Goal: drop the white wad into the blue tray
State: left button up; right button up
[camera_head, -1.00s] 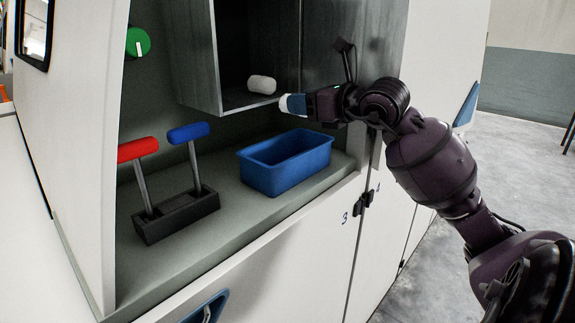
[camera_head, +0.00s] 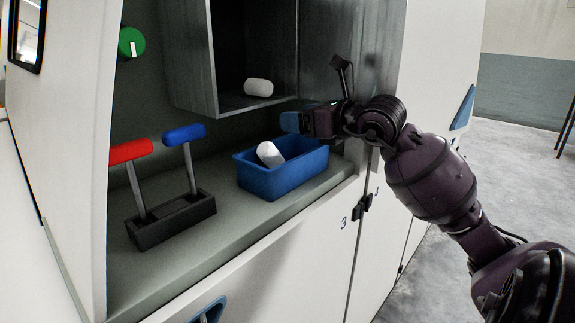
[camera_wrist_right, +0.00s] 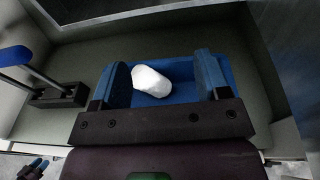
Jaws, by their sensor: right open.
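A white wad (camera_head: 269,153) shows tilted in the opening of the blue tray (camera_head: 262,183), its upper end at about the height of the back rim. I cannot tell whether it rests on the tray's floor. In the right wrist view the wad (camera_wrist_right: 152,81) appears between the spread fingers, with the blue tray (camera_wrist_right: 170,69) behind it. My right gripper (camera_head: 290,122) is open above the right part of the tray, apart from the wad in the head view. A second white wad (camera_head: 258,88) lies in the grey cubby above. My left gripper is not in view.
A black base (camera_head: 170,222) with a red-handled lever (camera_head: 130,151) and a blue-handled lever (camera_head: 184,134) stands left of the tray on the grey shelf (camera_head: 240,220). The grey cubby (camera_head: 207,60) overhangs behind. A green knob (camera_head: 131,42) is on the back wall.

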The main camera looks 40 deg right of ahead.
jog(key=v, duration=1)
jog(key=shift+s+p, duration=0.35)
jog(key=shift+s, duration=0.05)
